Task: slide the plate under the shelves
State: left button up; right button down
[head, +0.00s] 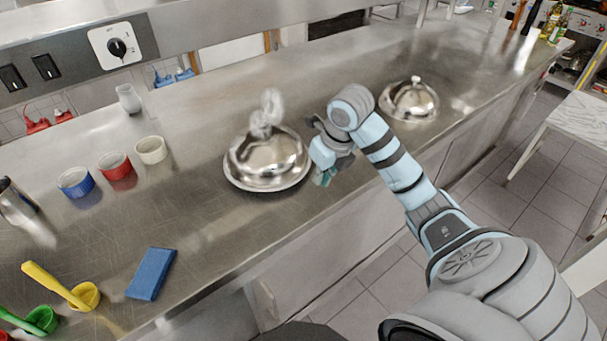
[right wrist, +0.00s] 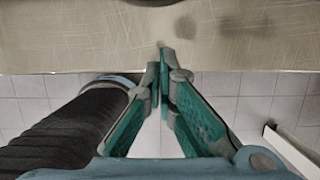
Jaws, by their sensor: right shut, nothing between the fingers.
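The plate is out of the right wrist view. A steel shelf front (head: 190,38) with a knob and switches runs above the counter's back side. My left gripper is not in view.
A second covered dish (head: 410,102) stands farther right on the counter. Blue (head: 75,183), red (head: 117,171) and white (head: 151,150) ramekins, a blue sponge (head: 151,274) and a yellow scoop (head: 80,296) lie left. The counter behind the plate is mostly clear.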

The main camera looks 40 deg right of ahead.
aim_at(309, 203)
jog(key=b+x, duration=0.4)
jog(key=x, duration=0.1)
jog(key=b+x, duration=0.4)
jog(key=x, duration=0.1)
jog(key=shift+s+a+f+b, duration=0.1)
jog(key=shift+a+f+b, duration=0.15)
jog(key=shift+b, duration=0.05)
jog(key=w, duration=0.1)
jog(key=w+r+p, duration=0.1)
jog(key=w, duration=0.1)
jog(key=shift+w, duration=0.1)
jog(key=shift+w+d+f, duration=0.1)
jog(key=shift+w+f, duration=0.05)
jog(key=shift+w, duration=0.35)
jog(key=shift+s, duration=0.1)
